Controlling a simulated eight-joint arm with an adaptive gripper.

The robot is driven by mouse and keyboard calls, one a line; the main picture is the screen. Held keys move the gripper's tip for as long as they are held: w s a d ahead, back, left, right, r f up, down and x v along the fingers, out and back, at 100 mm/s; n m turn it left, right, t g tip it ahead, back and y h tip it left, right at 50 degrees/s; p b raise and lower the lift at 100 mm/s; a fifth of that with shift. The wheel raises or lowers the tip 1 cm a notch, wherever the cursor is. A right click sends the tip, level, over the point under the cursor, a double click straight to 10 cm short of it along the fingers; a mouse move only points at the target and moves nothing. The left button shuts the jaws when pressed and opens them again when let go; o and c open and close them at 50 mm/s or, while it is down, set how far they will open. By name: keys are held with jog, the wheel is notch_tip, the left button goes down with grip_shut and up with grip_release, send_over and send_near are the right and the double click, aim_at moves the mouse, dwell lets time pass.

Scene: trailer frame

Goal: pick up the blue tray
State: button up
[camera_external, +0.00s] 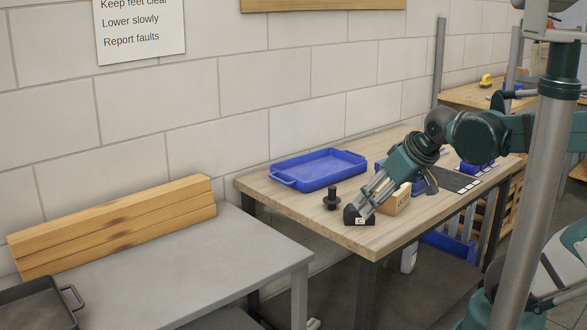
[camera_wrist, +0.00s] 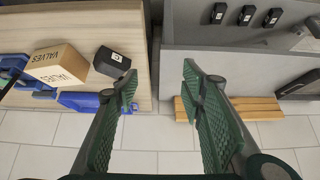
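The blue tray (camera_external: 318,170) lies flat on the wooden workbench against the tiled wall. It is a shallow rectangle with handles at its ends. In the wrist view, blue parts of what looks like the tray (camera_wrist: 82,102) show past the cardboard box, partly hidden by my left finger. My gripper (camera_external: 366,203) points down over the bench's near end, to the right of the tray and apart from it. In the wrist view my gripper (camera_wrist: 159,76) is open, with nothing between the fingers and the bench's edge below.
A black labelled block (camera_external: 358,216), a dark knob-like part (camera_external: 332,198) and a VALVES box (camera_external: 396,200) stand near the tray. A grey table (camera_external: 190,262) holds stacked wooden planks (camera_external: 115,227) and a dark pan (camera_external: 38,306). Small black items (camera_wrist: 246,14) show beyond the gap.

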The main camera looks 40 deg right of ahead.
jog(key=shift+c, duration=0.5)
jog(key=c, duration=0.9)
